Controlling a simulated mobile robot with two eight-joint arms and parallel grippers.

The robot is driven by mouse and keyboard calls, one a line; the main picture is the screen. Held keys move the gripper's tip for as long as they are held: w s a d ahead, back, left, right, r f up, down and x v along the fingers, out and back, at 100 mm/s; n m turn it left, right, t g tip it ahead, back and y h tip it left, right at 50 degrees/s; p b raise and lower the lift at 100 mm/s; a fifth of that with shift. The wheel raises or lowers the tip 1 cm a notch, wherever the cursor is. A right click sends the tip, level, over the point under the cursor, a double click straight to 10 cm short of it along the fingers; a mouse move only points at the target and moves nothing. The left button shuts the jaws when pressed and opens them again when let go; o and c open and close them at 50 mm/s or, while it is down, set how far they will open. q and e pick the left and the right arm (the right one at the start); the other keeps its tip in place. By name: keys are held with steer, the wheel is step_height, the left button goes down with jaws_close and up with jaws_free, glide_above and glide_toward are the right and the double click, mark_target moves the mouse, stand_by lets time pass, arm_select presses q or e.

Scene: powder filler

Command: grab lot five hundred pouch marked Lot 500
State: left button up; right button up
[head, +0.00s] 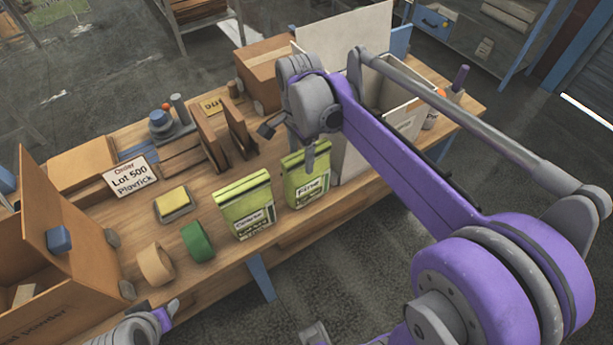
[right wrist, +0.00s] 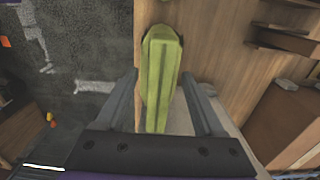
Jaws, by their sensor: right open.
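Two green pouches stand upright on the wooden bench in the head view. The left pouch (head: 247,208) has a label I cannot read with certainty. The right pouch (head: 307,178) has a label that seems to read "Fine". I cannot make out Lot 500 on either pouch. My right gripper (head: 290,142) is open just above and behind the right pouch, one finger overlapping its top. In the right wrist view a green pouch (right wrist: 160,85) lies between the spread fingers, not clasped. My left gripper (head: 150,325) is partly visible at the lower edge; its jaws are unclear.
An order card (head: 130,177) reading "Lot 500" lies on the bench (head: 215,285). A green tape roll (head: 197,242), tan tape roll (head: 155,264) and yellow-topped block (head: 173,204) sit left of the pouches. An open carton (head: 60,280) stands far left. Upright brown boards (head: 238,128) stand behind the pouches.

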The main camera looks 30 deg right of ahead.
steer(key=shift+f, duration=0.25)
stand_by(0.3)
steer(key=shift+c, duration=0.2)
jaws_close()
stand_by(1.3)
